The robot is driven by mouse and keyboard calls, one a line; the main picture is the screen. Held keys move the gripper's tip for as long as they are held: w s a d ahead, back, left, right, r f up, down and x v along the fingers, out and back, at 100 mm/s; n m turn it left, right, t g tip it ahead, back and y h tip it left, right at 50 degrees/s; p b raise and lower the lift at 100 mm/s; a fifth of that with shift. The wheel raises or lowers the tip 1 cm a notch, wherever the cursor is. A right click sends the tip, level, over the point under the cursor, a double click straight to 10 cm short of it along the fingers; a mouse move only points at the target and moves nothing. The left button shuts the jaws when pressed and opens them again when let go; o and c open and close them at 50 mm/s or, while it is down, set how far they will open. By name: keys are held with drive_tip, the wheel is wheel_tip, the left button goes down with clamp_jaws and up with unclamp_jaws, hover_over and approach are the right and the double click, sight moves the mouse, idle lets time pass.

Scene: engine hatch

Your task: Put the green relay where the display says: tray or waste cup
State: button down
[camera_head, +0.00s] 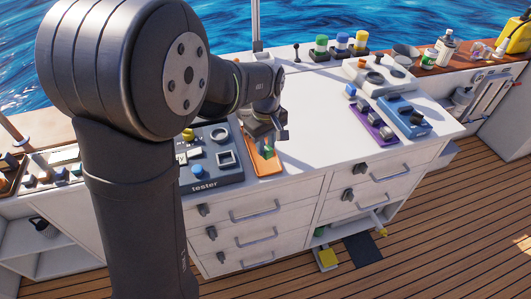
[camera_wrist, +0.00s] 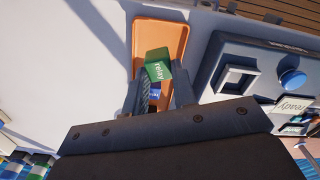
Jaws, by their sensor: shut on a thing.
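The green relay (camera_wrist: 158,66), a small block with "relay" on its side, is between the fingers of my gripper (camera_wrist: 160,84). My gripper is shut on it. It also shows small and dark green at my gripper (camera_head: 267,143) in the head view. The orange tray (camera_wrist: 171,36) lies below the relay in the wrist view, and in the head view the tray (camera_head: 265,169) lies right of the tester. The tester's display (camera_wrist: 293,107) appears to read "ready". I cannot clearly make out the waste cup.
The tester (camera_head: 214,172), with its square socket (camera_wrist: 238,80) and blue button (camera_wrist: 292,79), stands beside the tray. A blue piece (camera_wrist: 154,90) shows between the fingers below the relay. A purple holder (camera_head: 373,126) and blue device (camera_head: 404,115) stand to the right. The white counter between is clear.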

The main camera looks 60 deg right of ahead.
sight(266, 147)
drive_tip(key=shift+w+f, duration=0.1)
drive_tip(key=shift+f, duration=2)
drive_tip(key=shift+f, duration=0.15)
drive_tip(key=c, duration=1.2)
unclamp_jaws()
wheel_tip(266, 147, up, 12)
drive_tip(key=shift+r, duration=0.2)
